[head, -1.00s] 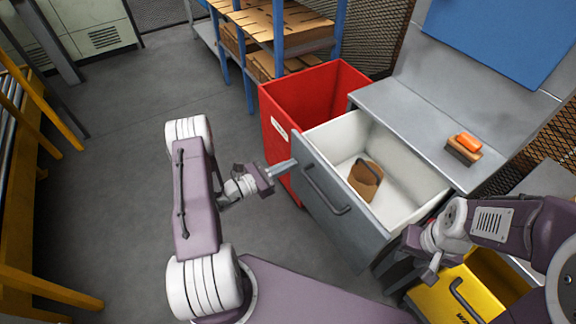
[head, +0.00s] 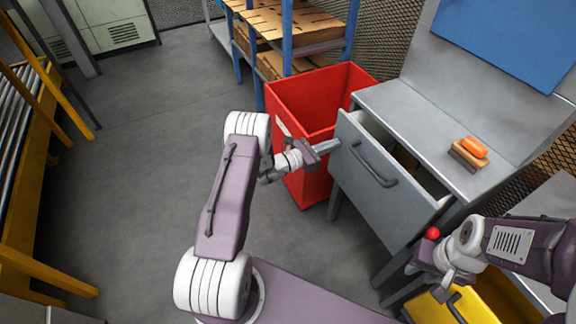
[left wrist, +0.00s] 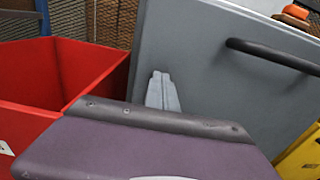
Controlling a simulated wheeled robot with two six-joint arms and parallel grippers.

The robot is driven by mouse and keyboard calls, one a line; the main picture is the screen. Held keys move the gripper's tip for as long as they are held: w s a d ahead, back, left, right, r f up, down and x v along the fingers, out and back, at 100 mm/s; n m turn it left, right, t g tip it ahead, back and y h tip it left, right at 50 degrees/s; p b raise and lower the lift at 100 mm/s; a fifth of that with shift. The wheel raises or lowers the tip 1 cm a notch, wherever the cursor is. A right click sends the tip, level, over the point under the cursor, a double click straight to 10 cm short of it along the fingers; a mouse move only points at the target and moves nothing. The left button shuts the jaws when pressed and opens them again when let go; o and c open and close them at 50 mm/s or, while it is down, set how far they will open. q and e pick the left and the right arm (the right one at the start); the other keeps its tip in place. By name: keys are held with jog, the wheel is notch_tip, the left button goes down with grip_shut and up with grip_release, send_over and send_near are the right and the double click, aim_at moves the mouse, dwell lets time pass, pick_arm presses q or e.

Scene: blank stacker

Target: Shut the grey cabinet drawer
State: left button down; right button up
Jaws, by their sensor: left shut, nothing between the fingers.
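The grey cabinet drawer (head: 378,185) is partly open, with a narrow gap showing its white inside behind the grey front. Its dark bar handle (head: 372,165) faces me. My left gripper (head: 328,147) is shut and empty, its fingertips at the upper left part of the drawer front. In the left wrist view the shut fingers (left wrist: 163,92) lie against or just before the grey front (left wrist: 215,95), left of the handle (left wrist: 275,55); exact contact is hard to tell. My right gripper (head: 425,275) is low at the right, beside the cabinet; its fingers are unclear.
A red bin (head: 318,110) stands just left of the cabinet. A brush with an orange handle (head: 470,152) lies on the cabinet top (head: 420,115). A yellow bin (head: 490,285) and a small red ball (head: 432,233) are near my right arm. Floor at left is clear.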

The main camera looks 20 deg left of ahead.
pick_arm(q)
jog(key=b+x, duration=0.1)
jog(key=x, duration=0.2)
jog(key=b+x, duration=0.1)
jog(key=x, duration=0.3)
jog(key=shift+r, duration=0.2)
jog(key=shift+w+r, duration=0.1)
jog(key=shift+r, duration=0.05)
